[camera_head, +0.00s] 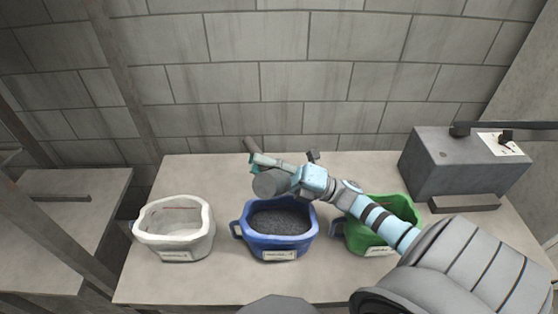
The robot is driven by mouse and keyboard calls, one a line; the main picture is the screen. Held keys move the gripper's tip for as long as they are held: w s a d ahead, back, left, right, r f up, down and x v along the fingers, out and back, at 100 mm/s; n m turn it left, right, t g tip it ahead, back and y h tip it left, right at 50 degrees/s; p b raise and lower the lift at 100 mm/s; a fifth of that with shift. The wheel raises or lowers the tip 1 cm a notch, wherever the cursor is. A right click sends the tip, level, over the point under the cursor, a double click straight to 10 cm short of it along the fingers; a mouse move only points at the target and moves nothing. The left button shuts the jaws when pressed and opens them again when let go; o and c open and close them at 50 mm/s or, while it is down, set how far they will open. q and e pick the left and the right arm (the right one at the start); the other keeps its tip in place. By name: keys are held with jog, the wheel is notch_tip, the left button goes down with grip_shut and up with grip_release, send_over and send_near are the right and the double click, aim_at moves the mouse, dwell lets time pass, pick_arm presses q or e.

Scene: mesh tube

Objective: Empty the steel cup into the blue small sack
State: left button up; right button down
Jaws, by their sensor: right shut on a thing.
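The steel cup (269,184) is a small grey cylinder above the back left rim of the blue small sack (278,243). It looks tipped onto its side, and its inside is hidden from me. The blue sack stands open in the middle of the table, with dark grey granules inside and a pale label in front. My right gripper (277,168) reaches in from the right over the sack and is shut on the cup. My left gripper is not in view.
A white sack (174,249) stands open to the left, and a green sack (378,238) stands to the right, partly behind my right arm. A grey box machine (452,165) is at the back right. The table (200,285) is clear in front.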

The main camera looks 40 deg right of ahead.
pick_arm(q)
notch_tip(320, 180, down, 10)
jog(key=b, duration=0.6)
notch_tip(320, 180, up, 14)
jog(key=p, duration=1.4)
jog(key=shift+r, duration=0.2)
pick_arm(e)
jog(key=s+a+f+n+g+h, duration=0.2)
jog(key=a+f+n+h, duration=0.4)
jog(key=n, duration=0.3)
jog(key=s+a+f+n+g+h, duration=0.2)
jog(key=a+f+n+g+h, duration=0.1)
jog(key=a+f+n+h, duration=0.4)
jog(key=shift+s+a+f+n+g, duration=0.25)
jog(key=shift+a+f+n+g, duration=0.25)
jog(key=shift+n, duration=0.7)
